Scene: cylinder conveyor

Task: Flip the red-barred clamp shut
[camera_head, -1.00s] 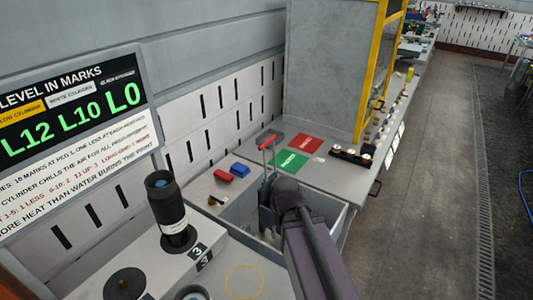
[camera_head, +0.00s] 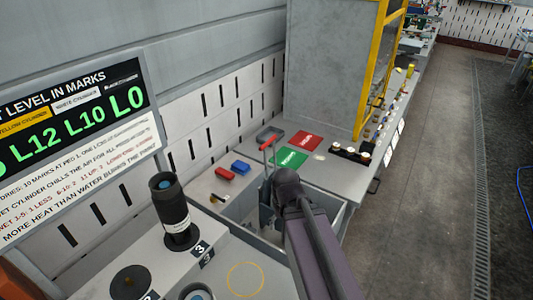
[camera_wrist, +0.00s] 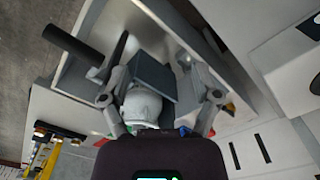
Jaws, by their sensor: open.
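A short red bar (camera_head: 267,144), which looks like the clamp's bar, stands up beyond my gripper in the head view. The clamp's lower part is hidden or too small to make out. My gripper (camera_head: 266,198) is over the open grey bin, partly hidden by my arm. In the wrist view my gripper (camera_wrist: 160,100) has its two fingers spread apart. A dark grey block-like piece (camera_wrist: 140,75) and a pale rounded piece (camera_wrist: 143,106) show between the fingers. I cannot tell whether either finger touches them. The red bar is not clear in the wrist view.
The grey bin (camera_head: 322,197) has raised walls around my gripper. A black cylinder (camera_head: 169,203) stands at left. A yellow-framed enclosure (camera_head: 330,70) rises behind.

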